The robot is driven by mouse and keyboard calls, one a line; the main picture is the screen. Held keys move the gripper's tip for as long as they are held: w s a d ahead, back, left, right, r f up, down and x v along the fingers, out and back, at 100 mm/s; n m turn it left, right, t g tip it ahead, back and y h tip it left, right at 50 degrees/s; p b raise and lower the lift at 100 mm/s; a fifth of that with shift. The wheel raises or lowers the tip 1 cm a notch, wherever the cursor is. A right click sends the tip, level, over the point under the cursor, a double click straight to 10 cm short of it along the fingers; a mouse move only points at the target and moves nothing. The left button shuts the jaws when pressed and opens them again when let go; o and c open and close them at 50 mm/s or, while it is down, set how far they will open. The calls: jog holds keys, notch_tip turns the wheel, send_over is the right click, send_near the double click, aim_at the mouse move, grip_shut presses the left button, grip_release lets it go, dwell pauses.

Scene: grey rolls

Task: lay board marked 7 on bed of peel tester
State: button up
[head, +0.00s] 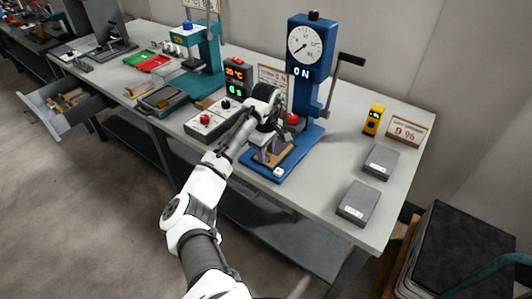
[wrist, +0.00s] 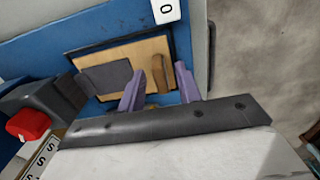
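The blue peel tester (head: 303,88) stands on the bench with a round dial, a display reading ON and a black side crank. On its blue base (wrist: 40,55), a tan board (wrist: 118,56) lies on the dark-edged bed (wrist: 88,49). A grey patch (wrist: 106,77) and an upright brown block (wrist: 161,73) are on the board. No 7 is legible on it. My gripper (head: 268,154) is low over the bed. In the wrist view its purple fingers (wrist: 160,88) stand apart on either side of the brown block, with gaps visible.
A red knob (wrist: 26,125) is near my gripper. A control box (head: 207,121) and temperature display (head: 236,78) stand left of the tester. Two grey labelled blocks (head: 380,161) (head: 357,203), a yellow device (head: 373,120) and a 9% sign (head: 407,131) are right. An open drawer (head: 65,105) juts out left.

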notch_tip(320, 180, up, 12)
jog(key=shift+f+b, duration=0.2)
jog(key=shift+b, duration=0.1)
